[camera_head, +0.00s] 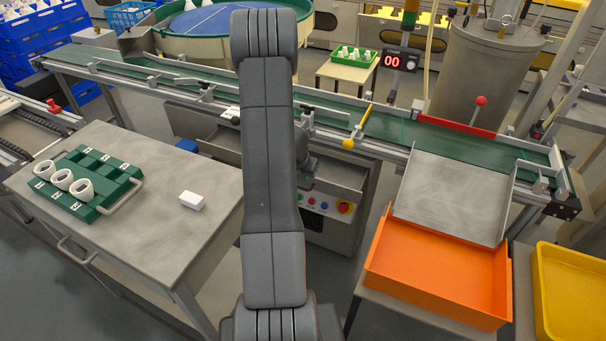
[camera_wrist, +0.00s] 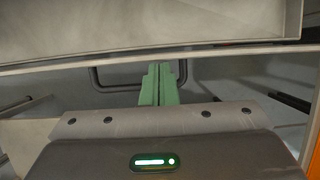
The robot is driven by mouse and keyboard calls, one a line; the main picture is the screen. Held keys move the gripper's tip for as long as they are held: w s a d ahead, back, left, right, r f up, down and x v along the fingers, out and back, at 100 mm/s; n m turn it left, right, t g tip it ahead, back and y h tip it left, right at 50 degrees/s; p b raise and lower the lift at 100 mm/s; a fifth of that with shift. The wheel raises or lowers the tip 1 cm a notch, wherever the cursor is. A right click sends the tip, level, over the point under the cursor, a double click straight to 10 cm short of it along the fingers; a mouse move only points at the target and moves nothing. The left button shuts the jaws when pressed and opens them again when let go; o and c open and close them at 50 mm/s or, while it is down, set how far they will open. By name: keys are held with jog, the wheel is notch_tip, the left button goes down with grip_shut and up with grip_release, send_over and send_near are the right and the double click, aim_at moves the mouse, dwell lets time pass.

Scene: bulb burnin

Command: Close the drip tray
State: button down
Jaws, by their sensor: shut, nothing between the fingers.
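The drip tray (camera_head: 342,174) is a shallow grey metal tray that sticks out from under the green conveyor in the head view. My arm hides its middle. In the wrist view a grey metal surface with a raised rim, seemingly the tray (camera_wrist: 150,28), fills the top. A dark U-shaped handle (camera_wrist: 112,88) sits below that rim. My gripper (camera_wrist: 158,72) is shut and empty, its green fingers pointing at the handle and overlapping its right part. I cannot tell whether they touch it. In the head view my arm hides the gripper.
An orange bin (camera_head: 435,275) and a grey chute (camera_head: 452,195) stand close on the right. A grey table (camera_head: 130,215) with a green rack (camera_head: 88,180) and a white block (camera_head: 191,200) is on the left. A control panel (camera_head: 325,205) is below the tray.

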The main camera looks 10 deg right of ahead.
aim_at(317, 151)
jog(key=w+d+p, duration=0.1)
jog(key=p, duration=0.1)
jog(key=w+d+p, duration=0.1)
jog(key=w+p, duration=0.1)
jog(key=w+d+p, duration=0.1)
jog(key=p, duration=0.1)
jog(key=shift+w+d+r, duration=0.1)
jog(key=shift+w+r, duration=0.25)
jog(key=w+d+p, duration=0.1)
jog(key=p, duration=0.2)
jog(key=w+d+p, duration=0.1)
jog(key=w+p, duration=0.1)
jog(key=p, duration=0.2)
jog(key=w+p, duration=0.1)
jog(key=p, duration=0.1)
jog(key=w+d+p, duration=0.1)
jog(key=p, duration=0.1)
jog(key=shift+d+f, duration=0.15)
jog(key=shift+f, duration=0.05)
jog(key=shift+w+p, duration=0.1)
jog(key=shift+p, duration=0.2)
jog(key=shift+w+d, duration=0.1)
